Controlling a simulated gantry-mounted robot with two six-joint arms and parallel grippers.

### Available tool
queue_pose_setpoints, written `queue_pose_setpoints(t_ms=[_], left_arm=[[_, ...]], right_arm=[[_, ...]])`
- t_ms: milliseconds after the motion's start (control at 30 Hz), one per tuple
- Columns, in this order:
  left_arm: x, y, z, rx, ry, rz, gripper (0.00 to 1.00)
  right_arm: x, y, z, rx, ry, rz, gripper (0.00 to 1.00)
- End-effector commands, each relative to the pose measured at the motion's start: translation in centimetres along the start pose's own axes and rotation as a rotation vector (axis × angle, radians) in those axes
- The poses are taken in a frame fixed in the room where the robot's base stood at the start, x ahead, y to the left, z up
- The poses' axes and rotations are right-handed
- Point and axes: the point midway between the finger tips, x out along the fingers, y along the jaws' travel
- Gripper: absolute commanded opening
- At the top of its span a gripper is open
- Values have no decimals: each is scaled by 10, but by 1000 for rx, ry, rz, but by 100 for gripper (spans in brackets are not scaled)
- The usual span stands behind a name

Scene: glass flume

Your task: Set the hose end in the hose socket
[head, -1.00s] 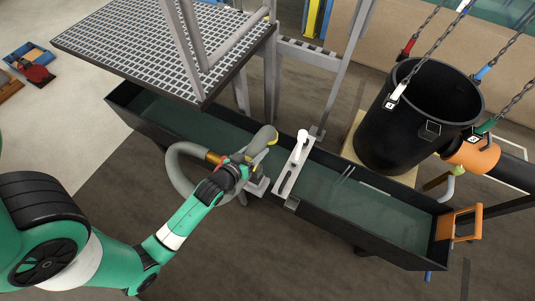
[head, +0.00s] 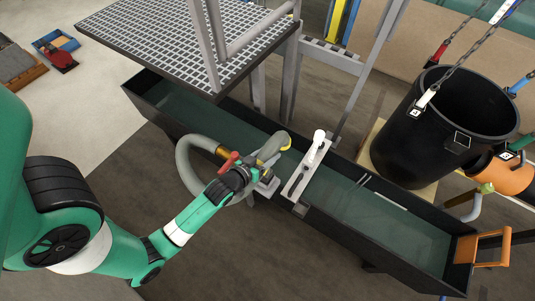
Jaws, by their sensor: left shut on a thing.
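The thick grey hose (head: 184,165) bends in a loop to the left of my left gripper (head: 256,171), with a brass collar (head: 222,152) near its upper part. My left gripper is shut on the hose end, at the flume's near wall. Its jaws and the wrist hide most of the hose end. A grey rounded piece with a yellow tip (head: 273,147) sticks out just beyond the jaws, over the flume. A red part (head: 229,162) shows beside the wrist. I cannot make out the hose socket clearly; a small grey bracket (head: 267,187) sits just right of the jaws. My right gripper is not in view.
The dark-walled glass flume (head: 365,237) runs diagonally. A pale slotted plate with a white knob (head: 319,135) spans it, right of the gripper. A grating platform (head: 150,42) overhangs the back left.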

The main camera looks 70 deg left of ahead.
Motion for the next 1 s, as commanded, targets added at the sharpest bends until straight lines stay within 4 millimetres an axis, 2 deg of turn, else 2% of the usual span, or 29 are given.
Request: queue_pose_setpoints(t_ms=[433,1000], left_arm=[[15,-7,32,0,7,2,0],[16,-8,36,0,7,2,0]], right_arm=[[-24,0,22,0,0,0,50],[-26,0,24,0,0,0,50]])
